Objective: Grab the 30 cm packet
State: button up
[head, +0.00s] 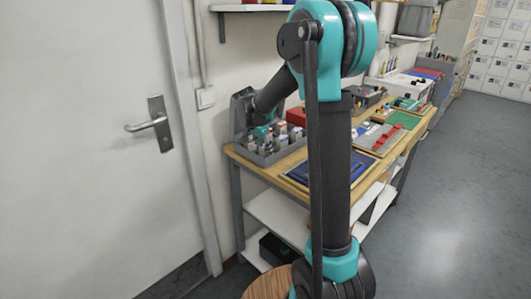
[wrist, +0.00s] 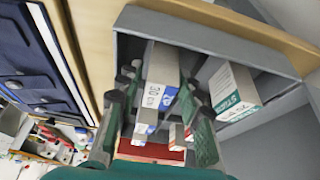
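The packet marked 30 cm (wrist: 159,84), white and grey with blue print, stands in a grey divided bin (wrist: 220,40) in the wrist view. My gripper (wrist: 158,88) is open, with one dark-tipped finger on each side of this packet. I cannot tell whether either finger touches it.
A white packet with green print (wrist: 233,90) stands in the compartment at right. Smaller packets stand near the fingers. A dark blue board (wrist: 32,55) lies left of the bin. The wooden workbench (head: 250,160) also holds trays; a door (head: 90,150) is at left.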

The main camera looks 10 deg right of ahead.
jog(key=shift+w+d+f, duration=0.1)
jog(key=shift+f, duration=0.25)
jog(key=shift+c, duration=0.3)
grip_shut()
jog(key=shift+r, duration=0.15)
